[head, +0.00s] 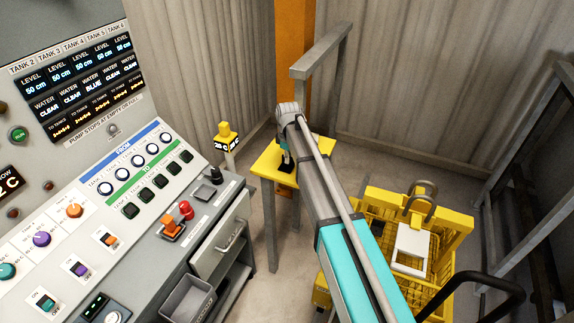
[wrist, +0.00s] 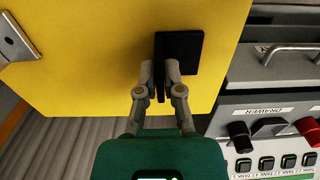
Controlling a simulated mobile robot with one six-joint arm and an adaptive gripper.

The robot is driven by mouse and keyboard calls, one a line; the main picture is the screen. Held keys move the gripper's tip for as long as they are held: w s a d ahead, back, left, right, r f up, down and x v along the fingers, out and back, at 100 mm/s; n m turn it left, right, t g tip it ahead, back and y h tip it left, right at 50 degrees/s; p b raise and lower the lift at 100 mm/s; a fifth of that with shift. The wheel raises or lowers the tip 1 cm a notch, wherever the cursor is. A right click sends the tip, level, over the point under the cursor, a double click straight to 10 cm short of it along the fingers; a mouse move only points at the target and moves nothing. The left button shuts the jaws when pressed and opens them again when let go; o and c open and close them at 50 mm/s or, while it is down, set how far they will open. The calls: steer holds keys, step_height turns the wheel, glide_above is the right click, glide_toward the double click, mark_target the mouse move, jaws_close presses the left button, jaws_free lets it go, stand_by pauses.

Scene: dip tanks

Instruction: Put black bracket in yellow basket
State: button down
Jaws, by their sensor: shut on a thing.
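A black bracket (wrist: 190,50) is on the yellow table, near its edge in the wrist view. My gripper (wrist: 160,82) is shut on the bracket's upright plate, one finger on each side. In the head view my gripper (head: 287,160) is over the small yellow table, and my arm hides most of the bracket. The yellow basket (head: 458,225) stands on the floor at the right of the head view. A white plate-like part (head: 411,244) is in it, and my arm covers its left side.
The yellow table (head: 263,166) also holds a grey metal part (wrist: 18,38) at the wrist view's upper left. A control console (head: 215,200) with drawers stands left of the table. A grey post frame (head: 322,55) rises behind it. Floor between table and basket is partly clear.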

steer(key=shift+r, duration=0.15)
stand_by(0.4)
step_height(320, 180, up, 2)
steer(key=shift+r+p, duration=0.1)
steer(key=shift+p, duration=1.1)
steer(key=s+d+r+p, duration=0.2)
steer(key=s+r+p, duration=0.3)
steer(key=s, duration=0.1)
steer(key=s+d+r+p, duration=0.2)
steer(key=s+r+p, duration=0.3)
steer(key=s, duration=0.2)
steer(key=shift+s+d+r+p, duration=0.15)
steer(key=shift+d+r+p, duration=0.1)
steer(key=shift+d+p, duration=0.05)
